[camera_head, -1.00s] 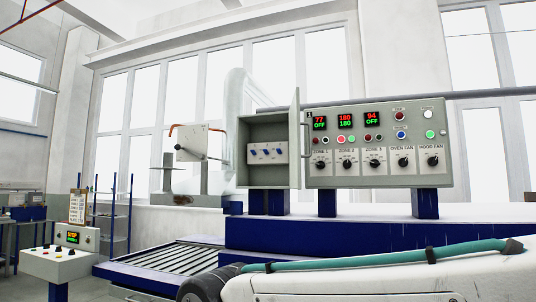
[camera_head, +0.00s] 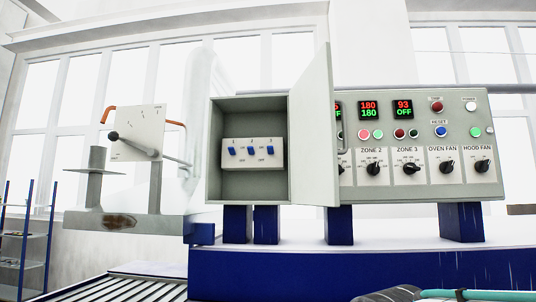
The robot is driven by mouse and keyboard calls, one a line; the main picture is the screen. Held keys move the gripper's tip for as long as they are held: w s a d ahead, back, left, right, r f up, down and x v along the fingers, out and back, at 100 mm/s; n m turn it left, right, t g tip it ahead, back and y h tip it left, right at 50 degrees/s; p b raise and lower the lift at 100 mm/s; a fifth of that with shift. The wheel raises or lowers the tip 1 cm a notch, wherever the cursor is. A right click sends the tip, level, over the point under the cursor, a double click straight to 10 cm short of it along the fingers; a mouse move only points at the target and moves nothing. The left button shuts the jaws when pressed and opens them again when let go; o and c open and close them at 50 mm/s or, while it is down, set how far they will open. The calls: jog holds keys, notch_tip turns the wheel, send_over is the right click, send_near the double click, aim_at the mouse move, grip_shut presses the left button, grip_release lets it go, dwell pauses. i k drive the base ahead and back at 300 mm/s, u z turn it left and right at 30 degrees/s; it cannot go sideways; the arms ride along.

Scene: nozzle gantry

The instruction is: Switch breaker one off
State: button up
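Breaker one (camera_head: 232,151) is the leftmost of three blue toggle switches on a pale panel (camera_head: 252,165) inside an open grey cabinet (camera_head: 214,150). The middle blue toggle (camera_head: 252,150) and the right blue toggle (camera_head: 269,150) stand beside it. Small marks above and below them are too small to read surely, and I cannot tell which way each toggle is set. The cabinet door (camera_head: 314,125) stands open on the right, toward me. My gripper is not in view; only a bit of my arm with its teal hose shows at the bottom right.
The control panel (camera_head: 460,130) with displays, buttons and knobs is right of the door, which hides its left part. A roller conveyor (camera_head: 105,290) lies below left. The space before the cabinet opening looks clear.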

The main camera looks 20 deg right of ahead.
aim_at(232, 151)
jog(key=u, duration=0.55)
jog(key=k, duration=1.25)
jog(key=z, duration=0.1)
jog(key=i, duration=0.75)
jog(key=z, duration=0.6)
jog(key=i, duration=1.15)
jog(key=u, duration=0.3)
